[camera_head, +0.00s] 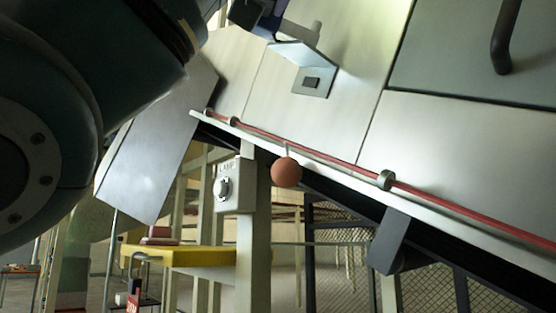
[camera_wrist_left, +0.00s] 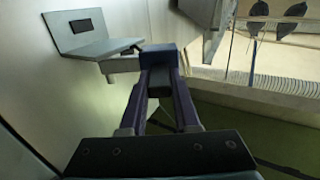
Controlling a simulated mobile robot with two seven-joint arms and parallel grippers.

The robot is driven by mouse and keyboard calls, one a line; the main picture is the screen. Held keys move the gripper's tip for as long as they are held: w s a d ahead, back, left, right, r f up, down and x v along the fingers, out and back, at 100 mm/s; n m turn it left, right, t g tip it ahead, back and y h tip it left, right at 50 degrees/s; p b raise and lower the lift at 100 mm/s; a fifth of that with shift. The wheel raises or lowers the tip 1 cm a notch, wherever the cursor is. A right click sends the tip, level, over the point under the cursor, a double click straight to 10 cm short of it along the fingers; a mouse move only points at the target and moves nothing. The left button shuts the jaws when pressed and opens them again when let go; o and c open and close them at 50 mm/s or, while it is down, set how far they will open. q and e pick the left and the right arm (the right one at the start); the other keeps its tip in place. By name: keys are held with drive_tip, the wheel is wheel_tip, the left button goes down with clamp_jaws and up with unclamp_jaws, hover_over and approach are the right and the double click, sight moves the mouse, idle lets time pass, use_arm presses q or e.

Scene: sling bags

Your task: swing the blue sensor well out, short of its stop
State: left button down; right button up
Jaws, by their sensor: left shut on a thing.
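The blue sensor (camera_wrist_left: 156,57) shows as a dark blue block in the left wrist view, between the tips of my left gripper (camera_wrist_left: 158,85), which is shut on it. In the head view the sensor (camera_head: 268,30) is a small dark blue patch at the top edge, partly hidden by my left gripper (camera_head: 248,14). A grey angled bracket (camera_head: 294,54) with a dark square stands out from the pale panel just below it. The bracket also shows at the upper left of the wrist view (camera_wrist_left: 76,35). The sensor's stop cannot be made out. My right gripper is not in view.
A red cord (camera_head: 335,158) runs along the panel's lower edge through metal eyelets. An orange ball (camera_head: 286,172) hangs below it, near a pale box (camera_head: 236,184) on a post. A dark handle (camera_head: 505,38) is at upper right. My left arm fills the left side.

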use_arm(q)
drive_tip(key=shift+w, duration=0.1)
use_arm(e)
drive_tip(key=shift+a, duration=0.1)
use_arm(q)
drive_tip(key=c, duration=0.6)
unclamp_jaws()
drive_tip(key=shift+c, duration=0.2)
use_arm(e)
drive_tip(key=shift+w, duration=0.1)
